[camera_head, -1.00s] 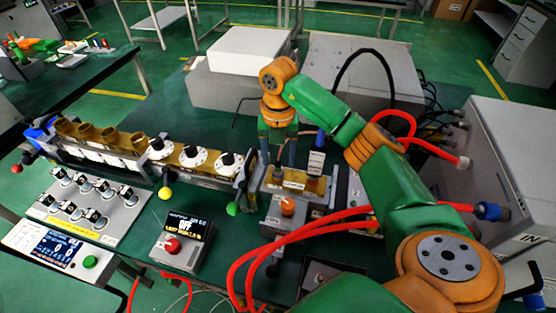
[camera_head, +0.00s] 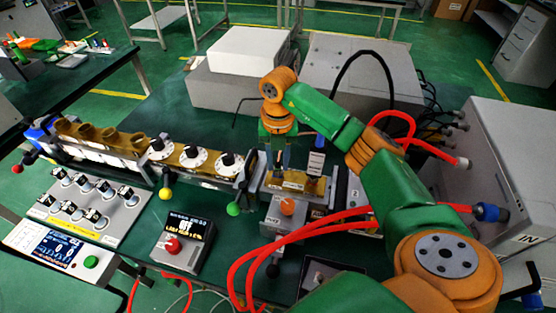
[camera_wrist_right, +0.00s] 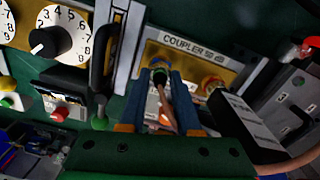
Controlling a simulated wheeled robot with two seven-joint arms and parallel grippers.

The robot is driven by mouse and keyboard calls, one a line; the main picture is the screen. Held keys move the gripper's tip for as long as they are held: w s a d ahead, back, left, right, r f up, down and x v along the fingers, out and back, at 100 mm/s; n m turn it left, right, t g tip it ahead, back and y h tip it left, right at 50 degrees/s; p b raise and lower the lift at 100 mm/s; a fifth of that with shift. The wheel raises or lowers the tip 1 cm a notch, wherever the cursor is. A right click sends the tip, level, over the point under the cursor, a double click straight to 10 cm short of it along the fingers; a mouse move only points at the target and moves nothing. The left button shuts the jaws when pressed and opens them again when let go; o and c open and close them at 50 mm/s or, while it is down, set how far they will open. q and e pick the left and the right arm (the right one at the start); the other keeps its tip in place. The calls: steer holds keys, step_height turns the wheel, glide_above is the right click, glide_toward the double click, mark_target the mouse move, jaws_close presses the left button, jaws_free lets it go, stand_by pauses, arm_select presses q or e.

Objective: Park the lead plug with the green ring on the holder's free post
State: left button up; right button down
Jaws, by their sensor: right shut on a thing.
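My right gripper (camera_head: 280,172) points down at the gold coupler block (camera_head: 295,181) in the head view. In the right wrist view, my right gripper (camera_wrist_right: 161,88) is shut on the lead plug with the green ring (camera_wrist_right: 162,97), and a copper-brown cable runs from it. The plug's dark end is against or just before the face of the coupler (camera_wrist_right: 180,47); I cannot tell whether it is seated. A second connector with an orange-red ring (camera_wrist_right: 212,85) is at the coupler's right. The holder and its free post cannot be made out surely. My left gripper is out of view.
A black block with a white label (camera_head: 317,162) stands close right of the gripper. A waveguide row with white dials (camera_head: 195,156) lies to the left. A box with an orange knob (camera_head: 287,206) is in front. Red hoses (camera_head: 300,236) cross the near right.

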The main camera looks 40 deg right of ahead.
steer(key=n, duration=0.3)
steer(key=shift+n, duration=0.4)
steer(key=n, duration=0.3)
steer(key=shift+n, duration=0.3)
steer(key=n+b, duration=0.1)
steer(key=n, duration=1)
steer(key=shift+a, duration=0.1)
steer(key=n, duration=0.3)
steer(key=shift+n+b, duration=0.3)
steer(key=n, duration=0.3)
steer(key=shift+f+n, duration=0.1)
steer(key=shift+n, duration=1.7)
steer(key=shift+s+n, duration=0.1)
steer(key=shift+n, duration=0.2)
